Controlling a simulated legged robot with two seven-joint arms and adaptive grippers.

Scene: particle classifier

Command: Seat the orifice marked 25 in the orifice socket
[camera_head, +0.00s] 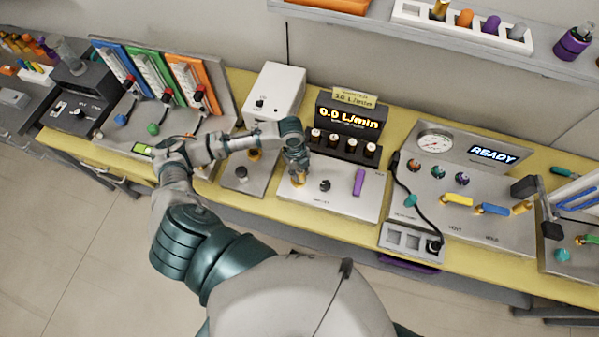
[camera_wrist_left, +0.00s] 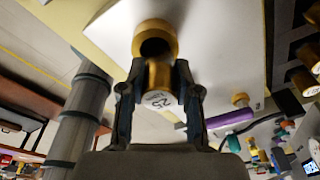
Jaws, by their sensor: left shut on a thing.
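My left gripper (camera_head: 298,168) is above the left part of the light metering plate (camera_head: 338,205). In the left wrist view it (camera_wrist_left: 160,92) is shut on a gold cylinder with a white end marked 25, the orifice (camera_wrist_left: 159,78). The orifice socket (camera_wrist_left: 155,32) is a gold ring with a dark hole. The hole still shows beyond the orifice, whose far end overlaps the ring's near edge in the picture. I cannot tell whether they touch. In the head view the socket (camera_head: 298,183) is a small gold patch under the fingers. My right gripper is not in view.
Several white-topped orifices (camera_head: 343,144) stand in a dark rack below the display reading 0.0 L/min (camera_head: 349,118). A black knob (camera_head: 325,186) and a purple tube (camera_head: 359,182) are right of the socket. A white box (camera_head: 275,90) stands behind my left forearm.

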